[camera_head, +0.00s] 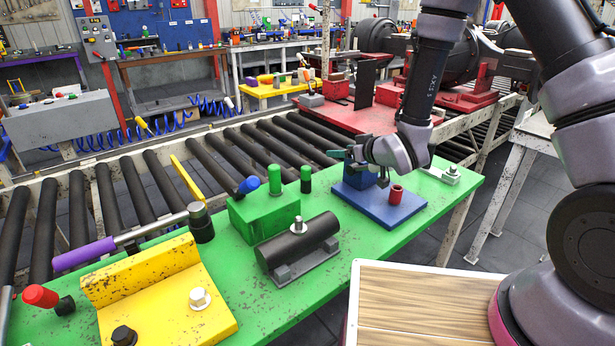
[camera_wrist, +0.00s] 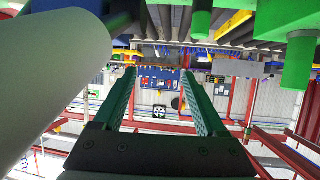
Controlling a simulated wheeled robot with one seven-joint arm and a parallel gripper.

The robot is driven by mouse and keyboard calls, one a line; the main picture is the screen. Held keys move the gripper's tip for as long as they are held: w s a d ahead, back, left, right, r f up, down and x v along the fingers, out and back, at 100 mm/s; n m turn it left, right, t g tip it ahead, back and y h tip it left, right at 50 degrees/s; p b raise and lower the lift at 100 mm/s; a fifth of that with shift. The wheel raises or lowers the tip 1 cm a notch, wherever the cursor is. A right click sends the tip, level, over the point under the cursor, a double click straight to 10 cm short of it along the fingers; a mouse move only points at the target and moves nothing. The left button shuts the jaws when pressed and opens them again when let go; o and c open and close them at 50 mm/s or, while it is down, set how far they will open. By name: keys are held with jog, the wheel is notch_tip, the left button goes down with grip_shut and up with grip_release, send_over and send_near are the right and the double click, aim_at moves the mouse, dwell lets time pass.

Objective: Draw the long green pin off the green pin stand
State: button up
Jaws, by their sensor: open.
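The green pin stand (camera_head: 265,214) is a block on the green table, left of centre in the head view. A green pin (camera_head: 275,179) stands upright in its top. A second green-topped peg (camera_head: 306,175) with a dark lower part stands just behind and right of the block. My gripper (camera_head: 336,154) is to the right of both, above the blue block, with its fingers pointing left. In the wrist view its two green-padded fingers (camera_wrist: 163,88) are apart with nothing between them. Green upright shapes, one large (camera_wrist: 299,62) and one smaller (camera_wrist: 201,22), show upside down near the top.
A blue block with a red cylinder (camera_head: 396,195) is under my gripper. A dark cylinder on a grey cradle (camera_head: 298,243) lies in front of the stand. A blue-tipped tool (camera_head: 249,185) is left of the pin. A yellow bracket (camera_head: 160,290) fills the near left. Conveyor rollers run behind.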

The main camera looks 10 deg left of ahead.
jog(key=n+y, duration=0.2)
send_near(307, 168)
jog(key=shift+g, duration=0.3)
jog(key=x, duration=0.4)
jog(key=shift+w+a+f, duration=0.15)
jog(key=shift+w, duration=0.05)
jog(key=shift+x, duration=3.1)
jog(key=shift+w+r, duration=0.15)
jog(key=shift+r, duration=0.05)
grip_shut()
